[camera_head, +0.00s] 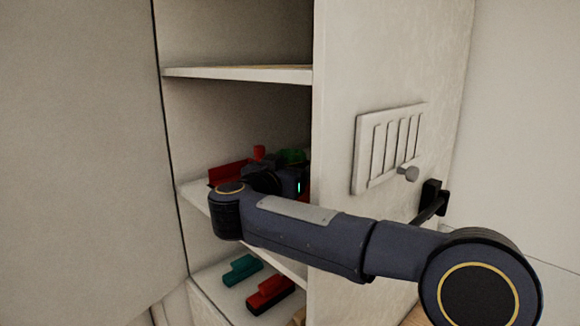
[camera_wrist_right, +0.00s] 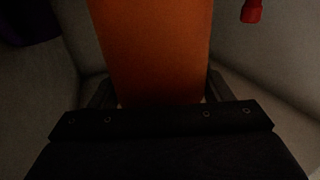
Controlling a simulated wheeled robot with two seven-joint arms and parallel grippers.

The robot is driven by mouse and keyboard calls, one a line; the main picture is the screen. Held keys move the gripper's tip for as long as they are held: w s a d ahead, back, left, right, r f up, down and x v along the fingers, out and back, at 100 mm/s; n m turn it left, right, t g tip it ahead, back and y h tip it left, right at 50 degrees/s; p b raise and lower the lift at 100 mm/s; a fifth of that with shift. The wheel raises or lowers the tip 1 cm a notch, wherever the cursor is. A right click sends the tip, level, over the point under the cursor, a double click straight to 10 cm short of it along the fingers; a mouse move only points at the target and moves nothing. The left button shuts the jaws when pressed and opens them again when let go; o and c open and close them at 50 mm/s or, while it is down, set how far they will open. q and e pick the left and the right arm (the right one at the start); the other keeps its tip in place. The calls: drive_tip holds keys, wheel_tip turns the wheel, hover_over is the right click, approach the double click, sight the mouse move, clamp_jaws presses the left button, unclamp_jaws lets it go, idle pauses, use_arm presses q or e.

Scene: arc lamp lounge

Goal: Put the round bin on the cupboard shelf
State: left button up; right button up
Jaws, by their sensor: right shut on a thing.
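My right arm reaches from the right into the open cupboard (camera_head: 290,75). My right gripper (camera_wrist_right: 160,98) is shut on an orange thing (camera_wrist_right: 155,50), which fills the space between its fingers in the right wrist view. I take this for the round bin, though its rim and full shape are out of that view. In the head view the hand is dark and sits over the middle shelf (camera_head: 197,196), hiding most of what it holds. My left gripper is not in view.
Below stand a teal block (camera_head: 242,270) and a red block (camera_head: 268,290). The upper shelf (camera_head: 240,73) looks bare. The cupboard's side wall (camera_head: 340,60) is close to my arm.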

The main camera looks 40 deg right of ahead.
drive_tip(key=o, duration=1.2)
drive_tip(key=shift+f, duration=0.15)
drive_tip(key=o, duration=0.5)
drive_tip(key=shift+c, duration=0.2)
